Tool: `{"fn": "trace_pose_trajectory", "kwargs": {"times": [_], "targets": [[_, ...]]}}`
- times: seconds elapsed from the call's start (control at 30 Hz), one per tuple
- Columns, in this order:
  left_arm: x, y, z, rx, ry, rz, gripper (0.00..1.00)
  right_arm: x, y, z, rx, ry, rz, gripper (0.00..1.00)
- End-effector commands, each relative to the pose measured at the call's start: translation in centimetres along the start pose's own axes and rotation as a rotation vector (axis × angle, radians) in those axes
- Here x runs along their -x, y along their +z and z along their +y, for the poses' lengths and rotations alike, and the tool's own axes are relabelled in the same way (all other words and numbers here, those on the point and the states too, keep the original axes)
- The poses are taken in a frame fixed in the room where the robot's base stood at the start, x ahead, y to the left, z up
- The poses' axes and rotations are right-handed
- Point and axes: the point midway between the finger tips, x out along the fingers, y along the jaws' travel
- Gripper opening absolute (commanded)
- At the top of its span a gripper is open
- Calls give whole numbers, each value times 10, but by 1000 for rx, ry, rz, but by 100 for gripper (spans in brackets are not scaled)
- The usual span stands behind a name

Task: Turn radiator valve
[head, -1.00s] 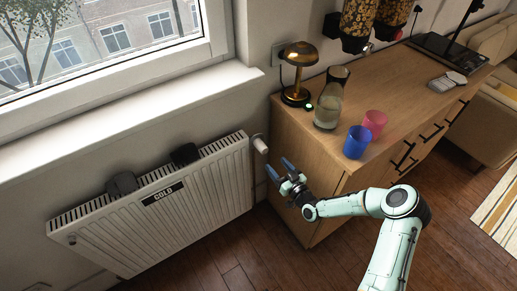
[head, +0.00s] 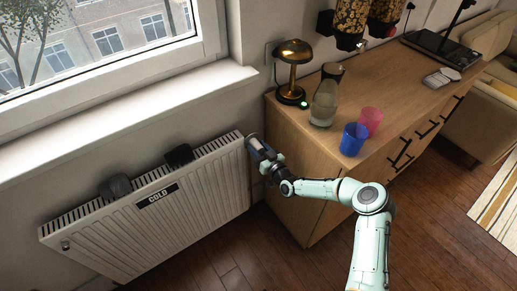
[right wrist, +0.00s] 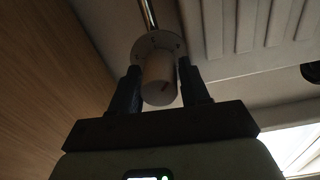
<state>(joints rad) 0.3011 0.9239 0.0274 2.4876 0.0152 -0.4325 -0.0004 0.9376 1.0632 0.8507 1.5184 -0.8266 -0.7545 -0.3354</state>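The white radiator valve knob (right wrist: 160,82) shows in the right wrist view, under a pale marked collar at the end of a metal pipe. My right gripper (right wrist: 160,90) has one dark finger on each side of the knob. The fingers are apart, with narrow gaps seeming to show beside the knob; firm contact is not visible. The white radiator (head: 160,222) hangs under the window and bears a "COLD" label (head: 157,195). My left gripper is not in view.
A wooden cabinet (head: 300,205) stands close to the right of my right gripper. On it are a brass lamp (head: 293,52), a glass carafe (head: 325,98), a blue cup (head: 353,140) and a pink cup (head: 370,121). Two dark items lie on the radiator.

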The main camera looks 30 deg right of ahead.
Motion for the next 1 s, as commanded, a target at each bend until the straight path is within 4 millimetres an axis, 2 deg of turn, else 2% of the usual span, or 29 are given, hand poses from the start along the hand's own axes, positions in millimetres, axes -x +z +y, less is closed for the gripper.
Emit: {"fn": "trace_pose_trajectory", "kwargs": {"times": [0.03, 0.1, 0.27, 0.6, 0.9, 0.93, 1.0], "targets": [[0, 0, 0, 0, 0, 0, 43, 0, 0, 0, 0, 0, 0, 28], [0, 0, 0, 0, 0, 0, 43, 0, 0, 0, 0, 0, 0, 7], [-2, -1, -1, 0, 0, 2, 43, 0, 0, 0, -18, 0, 0, 7], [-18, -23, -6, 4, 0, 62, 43, 0, 1, 0, -266, 1, -6, 7], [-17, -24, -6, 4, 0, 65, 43, 0, 0, 0, -279, 2, -6, 7], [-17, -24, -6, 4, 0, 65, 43, 0, 0, 0, -279, 2, -6, 47], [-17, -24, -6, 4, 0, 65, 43, 0, 0, 0, -278, 2, -6, 63]]}}
